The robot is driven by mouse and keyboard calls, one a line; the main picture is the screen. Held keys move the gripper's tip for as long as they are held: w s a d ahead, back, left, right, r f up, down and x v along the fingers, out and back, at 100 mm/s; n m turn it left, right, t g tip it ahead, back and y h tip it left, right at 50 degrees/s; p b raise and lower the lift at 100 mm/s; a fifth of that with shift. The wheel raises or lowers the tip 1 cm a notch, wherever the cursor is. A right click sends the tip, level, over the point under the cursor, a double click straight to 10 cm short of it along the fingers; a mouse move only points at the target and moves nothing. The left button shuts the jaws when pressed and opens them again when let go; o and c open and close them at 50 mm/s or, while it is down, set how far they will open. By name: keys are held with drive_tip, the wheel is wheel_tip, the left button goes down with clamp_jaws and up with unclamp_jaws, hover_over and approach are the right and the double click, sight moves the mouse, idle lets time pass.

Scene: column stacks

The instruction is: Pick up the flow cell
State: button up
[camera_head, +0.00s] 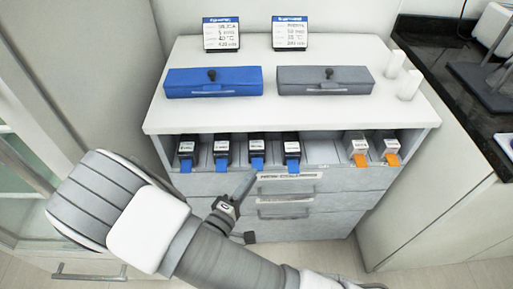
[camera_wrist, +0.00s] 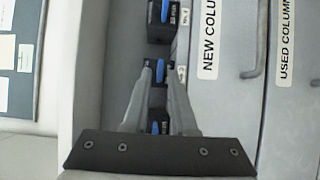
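Several black cartridge units with blue tabs stand in a row in the open shelf, one of them in the middle of the row (camera_head: 257,147). Two white units with orange tabs (camera_head: 357,146) stand at the right. No label I can read names a flow cell, so I cannot tell which unit it is. My gripper (camera_head: 246,182) is just in front of the shelf near the third blue tab. In the wrist view, its fingers (camera_wrist: 160,72) are apart, with a blue tab (camera_wrist: 161,71) showing between their tips. I cannot tell whether they touch it.
A blue case (camera_head: 213,82) and a grey case (camera_head: 325,80) lie on the cabinet top, with two signs behind. Two white cylinders stand at the right. A drawer labelled "NEW COLUMNS" (camera_head: 290,176) is below the shelf. Shelf slots between the blue-tabbed and orange-tabbed units look empty.

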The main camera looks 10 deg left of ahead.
sight(262, 166)
drive_tip(key=shift+d+b+x, duration=0.1)
drive_tip(key=shift+b+x, duration=0.2)
drive_tip(key=shift+x, duration=1.1)
drive_tip(key=shift+d+b+x, duration=0.15)
drive_tip(key=shift+b+x, duration=0.1)
drive_tip(key=shift+x, duration=1.1)
drive_tip(key=shift+s, duration=0.1)
clamp_jaws()
